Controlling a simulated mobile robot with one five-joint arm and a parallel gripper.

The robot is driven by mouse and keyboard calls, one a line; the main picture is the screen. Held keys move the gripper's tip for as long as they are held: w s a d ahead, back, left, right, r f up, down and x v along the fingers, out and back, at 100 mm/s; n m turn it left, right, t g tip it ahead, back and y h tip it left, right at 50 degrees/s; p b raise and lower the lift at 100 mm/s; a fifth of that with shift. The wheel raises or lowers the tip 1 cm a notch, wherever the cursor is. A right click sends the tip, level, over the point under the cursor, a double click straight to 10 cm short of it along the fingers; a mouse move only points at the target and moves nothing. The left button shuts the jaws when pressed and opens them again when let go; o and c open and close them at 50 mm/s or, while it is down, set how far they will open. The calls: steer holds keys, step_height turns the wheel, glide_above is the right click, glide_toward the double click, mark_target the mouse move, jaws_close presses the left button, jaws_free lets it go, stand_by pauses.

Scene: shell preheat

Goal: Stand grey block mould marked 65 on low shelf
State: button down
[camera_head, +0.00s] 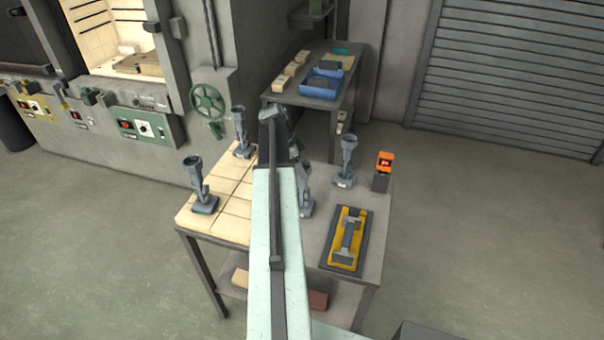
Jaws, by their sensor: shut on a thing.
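My gripper (278,138) is at the far end of my pale green arm, above the back of the table. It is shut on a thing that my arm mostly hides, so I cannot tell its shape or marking. Several grey cup-topped moulds stand upright on the table: front left (203,190), back left (241,138), right (345,162), and one beside my arm (306,192), partly hidden. Their markings are too small to read. A low shelf (234,291) shows under the table. The kiln opening at upper left has a shelf plate (140,66) inside.
The table (318,240) also bears cream tiles (223,204), a yellow and grey tool in a tray (347,240) and an orange device (384,164). Bricks (317,299) lie on the low shelf. A bench (283,98) with blue trays stands behind. Floor is clear at right.

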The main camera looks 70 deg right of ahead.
steer(key=shift+r, duration=0.1)
steer(key=shift+c, duration=2.4)
jaws_free()
steer(key=p+v, duration=1.1)
steer(key=v, duration=0.1)
steer(key=shift+a, duration=0.15)
